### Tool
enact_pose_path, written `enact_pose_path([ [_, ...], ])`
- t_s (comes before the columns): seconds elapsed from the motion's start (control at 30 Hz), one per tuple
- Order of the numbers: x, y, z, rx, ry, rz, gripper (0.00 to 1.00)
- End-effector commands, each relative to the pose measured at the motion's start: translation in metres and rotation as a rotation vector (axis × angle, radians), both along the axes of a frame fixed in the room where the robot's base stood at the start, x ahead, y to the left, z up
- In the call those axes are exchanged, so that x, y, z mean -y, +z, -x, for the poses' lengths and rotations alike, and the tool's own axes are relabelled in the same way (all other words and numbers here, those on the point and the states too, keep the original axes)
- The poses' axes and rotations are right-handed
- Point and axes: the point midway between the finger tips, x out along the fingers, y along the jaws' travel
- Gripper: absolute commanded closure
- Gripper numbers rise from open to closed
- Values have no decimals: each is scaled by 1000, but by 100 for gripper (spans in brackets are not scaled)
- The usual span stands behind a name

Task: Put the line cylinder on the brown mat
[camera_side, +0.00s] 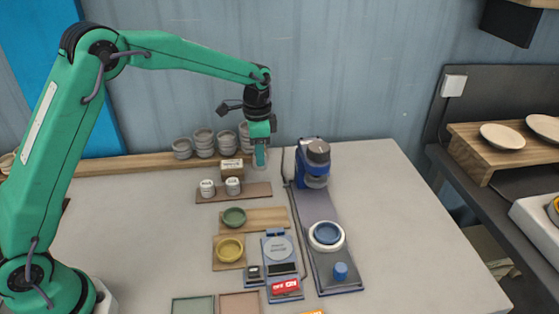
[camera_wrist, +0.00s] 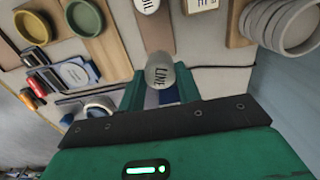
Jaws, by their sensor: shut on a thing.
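The line cylinder (camera_wrist: 160,71) has a pale round top marked "LINE" in the wrist view. It sits between the two green fingers of my gripper (camera_wrist: 161,88), which is shut on it. In the side view my gripper (camera_side: 260,156) points down at the back of the table, just right of the board with two white cylinders. The held cylinder cannot be made out clearly there. The brown mat (camera_side: 240,303) lies flat at the front edge of the side view, partly cut off, far from my gripper. It looks empty.
A green mat (camera_side: 193,306) lies left of the brown one. Two white labelled cylinders (camera_side: 219,187) stand on a wooden board. Stacked grey bowls (camera_side: 204,142), a blue-and-grey machine (camera_side: 314,163), green and yellow dishes (camera_side: 231,248) and a scale (camera_side: 280,262) stand around. The right tabletop is clear.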

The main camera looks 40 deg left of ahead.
Motion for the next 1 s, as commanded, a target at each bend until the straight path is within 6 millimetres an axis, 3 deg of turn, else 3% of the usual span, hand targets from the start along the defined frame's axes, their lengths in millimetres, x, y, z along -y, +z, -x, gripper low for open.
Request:
enact_pose_path([
  [0.37, 1, -15, 0, -1, 0, 0, 91],
  [1.0, 1, -63, 0, -1, 1, 0, 91],
])
